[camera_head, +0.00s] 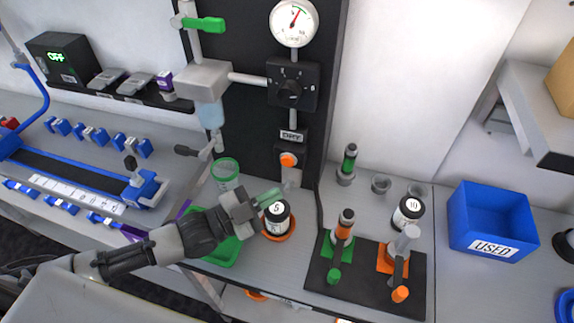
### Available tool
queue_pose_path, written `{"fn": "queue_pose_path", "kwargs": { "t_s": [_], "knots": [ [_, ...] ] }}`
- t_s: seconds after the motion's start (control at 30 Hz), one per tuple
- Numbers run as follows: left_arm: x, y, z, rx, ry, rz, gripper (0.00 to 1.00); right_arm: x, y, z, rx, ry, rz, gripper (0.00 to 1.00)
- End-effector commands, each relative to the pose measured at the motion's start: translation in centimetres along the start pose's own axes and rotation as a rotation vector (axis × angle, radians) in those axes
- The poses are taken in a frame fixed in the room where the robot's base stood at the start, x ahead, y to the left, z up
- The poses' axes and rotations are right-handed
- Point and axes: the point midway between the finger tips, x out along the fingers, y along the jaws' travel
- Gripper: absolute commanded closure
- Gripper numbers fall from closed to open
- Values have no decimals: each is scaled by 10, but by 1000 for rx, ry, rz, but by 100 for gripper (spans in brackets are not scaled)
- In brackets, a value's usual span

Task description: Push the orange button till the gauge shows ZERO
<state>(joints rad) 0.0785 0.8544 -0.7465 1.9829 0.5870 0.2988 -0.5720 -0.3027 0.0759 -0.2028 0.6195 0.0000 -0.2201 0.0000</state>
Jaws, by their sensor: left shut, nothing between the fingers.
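The round white gauge (294,23) is at the top of the panel. Its needle points up and slightly right; the scale is too small to read. My left gripper (270,197) is shut and empty. Its greenish fingertips are below and slightly left of the button, apart from it, by the top of a jar marked 5 (277,216). My right gripper is not in view.
A black dial box (292,88) and a pale valve body (203,82) with a green handle are above. A green cup (225,172) and green tray (222,252) are near my arm. A black mat (350,290) with bottles and a blue USED bin (490,222) are right.

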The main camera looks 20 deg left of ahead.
Motion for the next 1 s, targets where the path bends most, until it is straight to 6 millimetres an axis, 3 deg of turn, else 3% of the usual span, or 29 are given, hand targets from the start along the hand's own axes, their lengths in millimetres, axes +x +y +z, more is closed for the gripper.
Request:
{"fn": "queue_pose_path", "kwargs": {
  "t_s": [0.1, 0.4, 1.0],
  "knots": [
    [13, -8, 13, 4, 3, -1, 100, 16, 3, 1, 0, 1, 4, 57],
    [36, -25, 28, 0, 1, -1, 100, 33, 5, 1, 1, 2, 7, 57],
    [41, -29, 30, -1, 0, 0, 100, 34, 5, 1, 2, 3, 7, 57]
  ]
}}
